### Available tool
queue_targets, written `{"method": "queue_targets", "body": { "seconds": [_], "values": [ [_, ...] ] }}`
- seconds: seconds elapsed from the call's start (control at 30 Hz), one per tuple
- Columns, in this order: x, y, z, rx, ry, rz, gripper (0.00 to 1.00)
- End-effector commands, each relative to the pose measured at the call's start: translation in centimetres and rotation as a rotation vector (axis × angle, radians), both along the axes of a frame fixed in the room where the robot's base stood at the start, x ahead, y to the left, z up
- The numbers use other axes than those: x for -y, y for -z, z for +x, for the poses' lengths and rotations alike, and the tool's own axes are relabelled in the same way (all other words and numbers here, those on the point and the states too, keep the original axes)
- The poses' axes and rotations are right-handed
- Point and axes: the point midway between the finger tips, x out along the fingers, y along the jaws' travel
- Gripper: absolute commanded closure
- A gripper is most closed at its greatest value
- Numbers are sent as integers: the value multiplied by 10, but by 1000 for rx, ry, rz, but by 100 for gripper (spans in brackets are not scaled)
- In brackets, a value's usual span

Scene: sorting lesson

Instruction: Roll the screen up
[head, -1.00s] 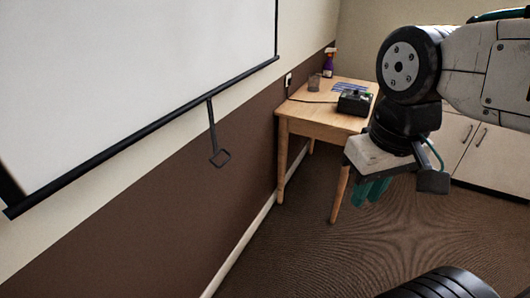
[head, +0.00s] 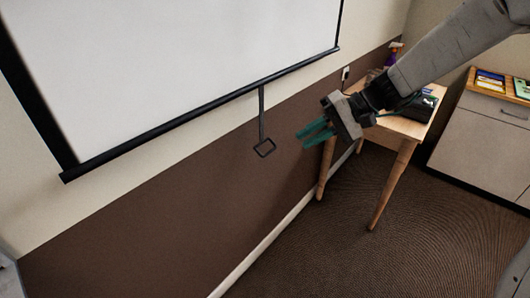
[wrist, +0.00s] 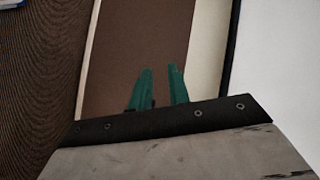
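The white projection screen (head: 180,60) hangs pulled down on the wall at the left in the head view, with a black bar (head: 215,105) along its bottom edge. The screen's white edge (wrist: 275,60) is at the right there; the handle is not visible.
A wooden table (head: 400,130) stands behind my arm, with a dark device (head: 418,106) and a purple spray bottle (head: 393,54) on it. A cabinet (head: 480,145) stands at the right. The brown lower wall (head: 190,215) and the carpet (head: 330,250) in front are clear.

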Motion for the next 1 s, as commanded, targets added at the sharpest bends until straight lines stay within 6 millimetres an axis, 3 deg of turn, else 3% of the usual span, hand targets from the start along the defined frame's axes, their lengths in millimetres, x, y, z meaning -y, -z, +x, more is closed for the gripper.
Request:
{"method": "queue_targets", "body": {
  "seconds": [0.03, 0.2, 0.4, 0.6, 0.77, 1.0],
  "values": [
    [-8, 18, 22, -15, 26, 53, 82],
    [-29, 74, 90, -11, 141, 217, 82],
    [-39, 146, 149, 8, 291, 336, 82],
    [-40, 188, 175, 28, 381, 379, 82],
    [-48, 197, 182, 34, 398, 386, 82],
    [-84, 204, 191, 33, 395, 385, 82]
  ]
}}
